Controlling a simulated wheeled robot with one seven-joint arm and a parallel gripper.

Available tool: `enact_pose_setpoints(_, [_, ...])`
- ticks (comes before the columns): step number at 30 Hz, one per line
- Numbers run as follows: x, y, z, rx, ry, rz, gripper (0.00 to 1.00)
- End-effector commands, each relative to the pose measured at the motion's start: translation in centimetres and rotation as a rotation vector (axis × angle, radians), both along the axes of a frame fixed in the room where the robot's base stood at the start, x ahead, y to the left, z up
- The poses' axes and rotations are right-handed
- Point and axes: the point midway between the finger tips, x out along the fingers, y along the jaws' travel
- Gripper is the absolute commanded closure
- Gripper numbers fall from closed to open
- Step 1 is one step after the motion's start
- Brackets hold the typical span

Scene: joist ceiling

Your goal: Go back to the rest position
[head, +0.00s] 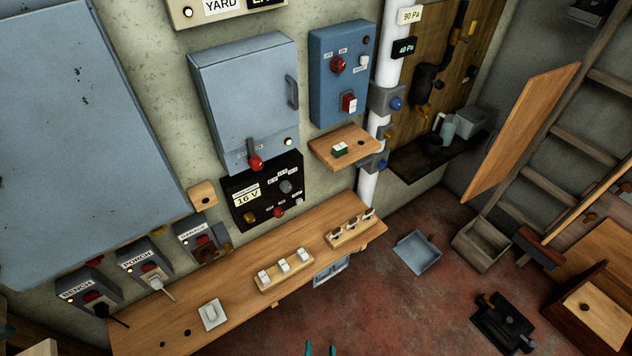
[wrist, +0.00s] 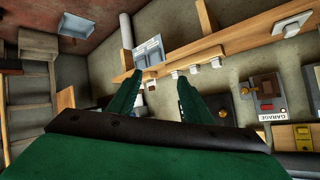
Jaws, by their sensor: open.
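My gripper (head: 320,348) shows only as two green fingertips at the bottom edge of the head view, above the red floor and in front of the wooden bench shelf (head: 200,312). In the wrist view my gripper (wrist: 158,85) has its two green fingers apart, with nothing between them. The shelf, the wall switches and the grey bin show beyond the fingers in the wrist view, clear of them. The rest of my arm is hidden in the head view.
The shelf carries a white switch block (head: 284,270) and a single switch (head: 212,314). A blue cabinet (head: 245,95) and black panel (head: 262,193) hang above. A blue-grey tray (head: 417,252), wooden box (head: 480,245) and black device (head: 503,322) stand on the floor. Open floor lies between.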

Motion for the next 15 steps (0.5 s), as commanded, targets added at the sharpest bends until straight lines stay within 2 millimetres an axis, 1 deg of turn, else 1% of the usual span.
enact_pose_setpoints(1, [-1.6,0.0,1.4,-0.034,-0.016,0.002,0.55])
enact_pose_setpoints(5, [-4.7,-0.2,5.7,-0.124,-0.083,0.009,0.55])
enact_pose_setpoints(6, [-5.5,-0.2,7.2,-0.150,-0.106,0.015,0.55])
enact_pose_setpoints(8, [-6.7,-0.1,9.5,-0.187,-0.141,0.026,0.55])
enact_pose_setpoints(9, [-7.4,0.0,11.1,-0.211,-0.164,0.033,0.55])
enact_pose_setpoints(12, [-8.9,0.4,14.8,-0.259,-0.221,0.056,0.55])
enact_pose_setpoints(15, [-9.8,0.8,17.7,-0.295,-0.266,0.077,0.55])
